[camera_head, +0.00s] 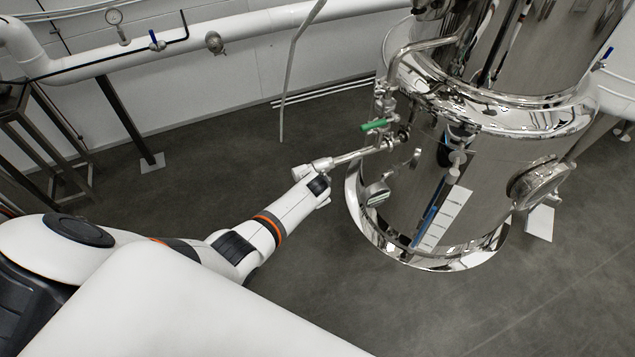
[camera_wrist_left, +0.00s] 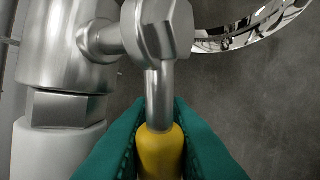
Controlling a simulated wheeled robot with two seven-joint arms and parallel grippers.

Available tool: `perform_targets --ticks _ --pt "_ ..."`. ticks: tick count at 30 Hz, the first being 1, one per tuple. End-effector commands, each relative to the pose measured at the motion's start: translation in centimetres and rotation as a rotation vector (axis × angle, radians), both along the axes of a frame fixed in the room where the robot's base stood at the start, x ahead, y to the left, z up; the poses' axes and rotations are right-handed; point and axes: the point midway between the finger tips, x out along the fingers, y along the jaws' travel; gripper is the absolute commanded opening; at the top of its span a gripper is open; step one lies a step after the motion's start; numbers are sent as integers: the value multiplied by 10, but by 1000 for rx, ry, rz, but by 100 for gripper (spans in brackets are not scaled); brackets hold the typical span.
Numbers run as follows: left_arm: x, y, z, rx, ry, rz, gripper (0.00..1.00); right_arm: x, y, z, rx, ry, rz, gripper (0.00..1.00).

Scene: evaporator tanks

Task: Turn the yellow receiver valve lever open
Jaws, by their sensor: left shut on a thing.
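The yellow valve lever (camera_wrist_left: 161,155) shows in the left wrist view as a yellow grip on a metal stem. The stem joins a metal hub (camera_wrist_left: 158,30) on the valve body beside a thick pipe. My left gripper (camera_wrist_left: 160,142) has green fingers on both sides of the yellow grip and is shut on it. In the head view my left gripper (camera_head: 319,186) is at the free end of a metal pipe (camera_head: 345,158) coming from the tank, and hides the lever there. My right gripper is not in view.
The shiny steel tank (camera_head: 475,170) stands right of my left gripper. A green handle (camera_head: 375,125) sits on its piping just above. A small gauge-like fitting (camera_head: 376,194) is close by on the right. Dark open floor (camera_head: 300,270) lies below.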

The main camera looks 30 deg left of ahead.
Motion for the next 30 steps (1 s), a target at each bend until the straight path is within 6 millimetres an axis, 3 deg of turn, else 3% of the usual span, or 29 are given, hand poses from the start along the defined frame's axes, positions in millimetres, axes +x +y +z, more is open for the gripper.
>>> perform_targets --ticks 12,30 --pt "-3 3 11 156 197 -3 0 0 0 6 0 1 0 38" --pt "-4 4 14 192 241 -2 0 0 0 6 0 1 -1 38"
